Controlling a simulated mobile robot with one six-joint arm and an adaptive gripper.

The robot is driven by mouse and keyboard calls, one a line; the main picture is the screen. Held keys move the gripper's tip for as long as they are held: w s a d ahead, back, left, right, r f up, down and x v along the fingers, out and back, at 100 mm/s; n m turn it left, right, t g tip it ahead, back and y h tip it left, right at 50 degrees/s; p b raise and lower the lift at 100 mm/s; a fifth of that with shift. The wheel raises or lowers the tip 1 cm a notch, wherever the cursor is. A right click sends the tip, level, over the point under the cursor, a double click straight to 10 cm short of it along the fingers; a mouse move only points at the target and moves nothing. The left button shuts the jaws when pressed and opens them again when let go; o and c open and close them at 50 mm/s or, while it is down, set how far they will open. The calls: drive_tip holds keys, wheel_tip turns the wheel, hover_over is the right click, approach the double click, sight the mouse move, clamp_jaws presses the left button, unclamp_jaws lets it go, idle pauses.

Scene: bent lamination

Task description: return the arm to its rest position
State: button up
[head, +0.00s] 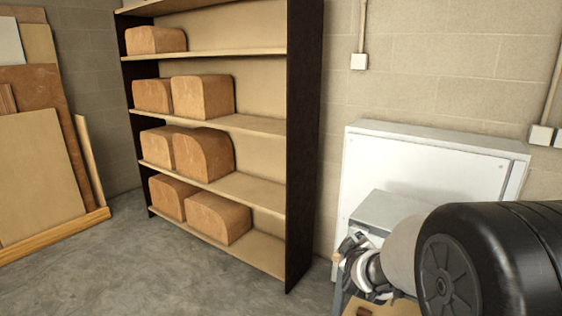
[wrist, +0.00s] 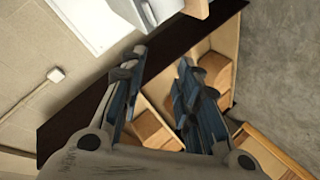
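My gripper (wrist: 160,62) shows in the wrist view with its two fingers apart. Nothing is held between them, and the shelf's dark side panel and the bays beyond show through the gap. In the head view a large black rounded part of my arm (head: 490,262) fills the lower right corner, close to the camera. I cannot make out the gripper's fingers clearly there.
A tall shelf (head: 305,140) holds several rounded wooden blocks (head: 203,97). Wooden sheets (head: 40,165) lean on the wall at left. A white panel (head: 430,165) and a grey box (head: 390,212) stand at right. The concrete floor (head: 130,265) before the shelf is clear.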

drive_tip(key=s+a+r+m+g+y, duration=0.2)
drive_tip(key=s+a+r+g, duration=0.1)
drive_tip(key=s, duration=1)
drive_tip(key=s+a+r+m+g+y, duration=0.1)
drive_tip(key=s+a+r+m+g, duration=0.2)
drive_tip(key=s, duration=1.1)
drive_tip(key=s+f+m+g, duration=0.1)
drive_tip(key=s+f, duration=0.1)
drive_tip(key=s, duration=1)
drive_tip(key=shift+s+d+f+m+g, duration=0.2)
drive_tip(key=shift+s+f+m+g, duration=0.1)
drive_tip(key=shift+m+g, duration=0.1)
